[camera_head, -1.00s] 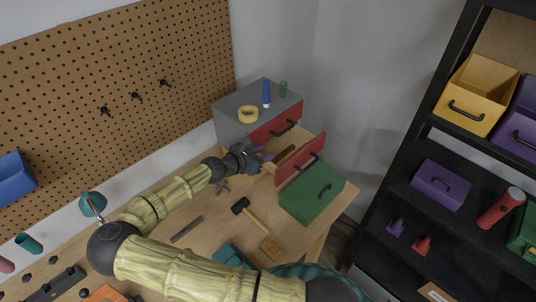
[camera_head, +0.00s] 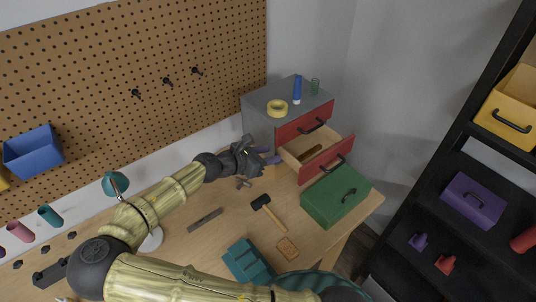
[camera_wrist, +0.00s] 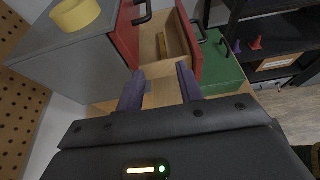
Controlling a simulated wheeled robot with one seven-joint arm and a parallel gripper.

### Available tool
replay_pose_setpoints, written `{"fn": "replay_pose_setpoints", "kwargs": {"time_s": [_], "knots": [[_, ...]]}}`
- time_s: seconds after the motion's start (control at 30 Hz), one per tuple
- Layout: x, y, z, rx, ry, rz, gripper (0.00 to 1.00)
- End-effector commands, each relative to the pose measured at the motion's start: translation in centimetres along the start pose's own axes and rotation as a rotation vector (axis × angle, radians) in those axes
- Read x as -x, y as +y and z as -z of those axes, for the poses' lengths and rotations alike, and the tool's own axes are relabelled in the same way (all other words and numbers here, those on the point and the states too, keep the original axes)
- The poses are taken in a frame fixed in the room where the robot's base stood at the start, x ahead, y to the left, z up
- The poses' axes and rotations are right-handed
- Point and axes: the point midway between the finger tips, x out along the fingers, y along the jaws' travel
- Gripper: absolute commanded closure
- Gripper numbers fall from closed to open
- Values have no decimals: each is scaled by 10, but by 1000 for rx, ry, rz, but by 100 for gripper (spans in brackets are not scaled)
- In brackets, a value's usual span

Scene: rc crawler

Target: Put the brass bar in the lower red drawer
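The brass bar (camera_head: 311,153) lies inside the open lower red drawer (camera_head: 327,160) of the grey cabinet. In the wrist view the bar (camera_wrist: 162,46) rests on the pale drawer floor, along the drawer's length, and nothing holds it. The lower drawer (camera_wrist: 188,38) is pulled out, its red front on the right. My gripper (camera_head: 269,156) is beside the drawer's left side, apart from the bar. In the wrist view its two purple fingers (camera_wrist: 160,88) are spread with nothing gripped between them.
The upper red drawer (camera_head: 305,121) is shut. Yellow tape (camera_head: 277,107) and a blue cylinder (camera_head: 297,88) stand on the cabinet. A green box (camera_head: 336,196) sits in front of the open drawer. A hammer (camera_head: 269,212) and a flat metal piece (camera_head: 205,220) lie on the bench.

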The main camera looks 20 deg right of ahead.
Motion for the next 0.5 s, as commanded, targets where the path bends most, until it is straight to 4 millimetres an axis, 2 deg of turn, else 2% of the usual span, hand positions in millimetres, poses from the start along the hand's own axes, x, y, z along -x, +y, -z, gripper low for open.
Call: {"fn": "replay_pose_setpoints", "kwargs": {"time_s": [0.17, 0.27, 0.5], "knots": [[-2, -2, 1, -7, 7, 6, 63], [-12, -12, 6, -50, 49, 40, 63], [-47, -70, 41, -331, 281, 249, 63]]}}
